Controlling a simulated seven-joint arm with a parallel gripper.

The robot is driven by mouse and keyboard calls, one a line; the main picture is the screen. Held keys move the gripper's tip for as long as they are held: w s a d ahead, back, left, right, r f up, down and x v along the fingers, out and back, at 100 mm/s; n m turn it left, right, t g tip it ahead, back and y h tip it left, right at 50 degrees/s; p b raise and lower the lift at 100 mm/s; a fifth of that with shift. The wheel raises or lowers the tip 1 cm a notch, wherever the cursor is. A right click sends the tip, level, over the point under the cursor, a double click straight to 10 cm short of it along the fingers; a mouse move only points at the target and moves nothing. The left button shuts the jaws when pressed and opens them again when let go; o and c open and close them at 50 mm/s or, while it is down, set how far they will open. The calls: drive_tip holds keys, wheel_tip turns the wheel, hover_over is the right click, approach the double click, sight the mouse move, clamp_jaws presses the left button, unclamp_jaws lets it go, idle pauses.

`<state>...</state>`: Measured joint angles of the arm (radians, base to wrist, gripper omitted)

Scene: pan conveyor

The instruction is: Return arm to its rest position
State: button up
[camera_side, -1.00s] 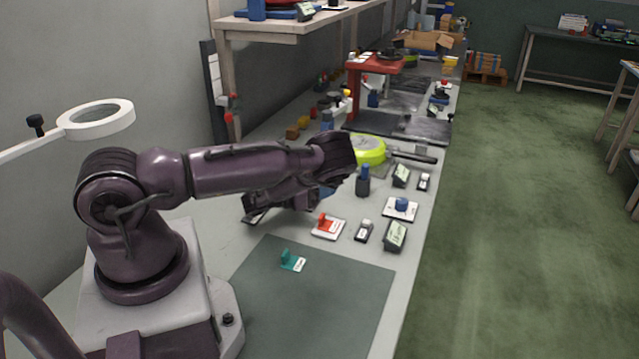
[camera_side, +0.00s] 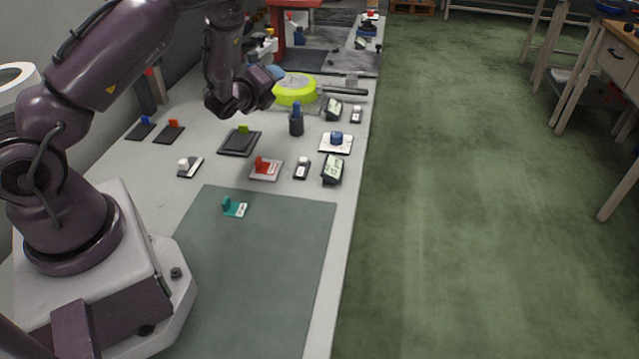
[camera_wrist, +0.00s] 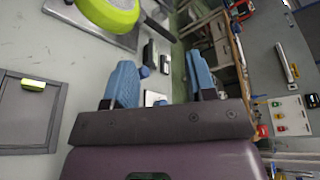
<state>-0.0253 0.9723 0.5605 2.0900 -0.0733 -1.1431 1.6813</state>
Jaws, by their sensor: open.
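My gripper (camera_side: 268,74) is raised above the bench, left of the lime-yellow pan (camera_side: 296,91), with its blue fingertips partly hidden by the wrist in the side view. In the wrist view my gripper (camera_wrist: 162,78) has its two blue ribbed fingers wide apart, with nothing held between them. The pan (camera_wrist: 110,12) shows at the top of that view, apart from the fingers. My arm is folded up and bent at the elbow, clear of the bench top.
A dark plate with a lime knob (camera_side: 239,142), a red-knobbed plate (camera_side: 266,168), a white plate with a blue knob (camera_side: 336,142) and small displays (camera_side: 332,168) stand on the bench. A teal piece (camera_side: 234,207) lies on the grey mat (camera_side: 250,280), which is otherwise bare.

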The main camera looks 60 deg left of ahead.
drive_tip(key=s+d+r+n+g+h, duration=0.2)
drive_tip(key=s+d+r+n+h, duration=0.1)
drive_tip(key=d+r+n, duration=0.45)
drive_tip(key=s+d+r+n+g+h, duration=0.2)
drive_tip(key=s+d+r+n+h, duration=0.1)
drive_tip(key=d+r+n, duration=0.45)
drive_tip(key=s+d+r+n+g+h, duration=0.1)
drive_tip(key=s+d+r+g, duration=0.1)
drive_tip(key=s+d, duration=0.3)
drive_tip(key=s+d+r+n+g+h, duration=0.1)
drive_tip(key=s+d+r, duration=0.3)
drive_tip(key=s, duration=0.8)
drive_tip(key=shift+d+n+g, duration=0.4)
drive_tip(key=shift+d+n, duration=0.2)
drive_tip(key=shift+d, duration=0.1)
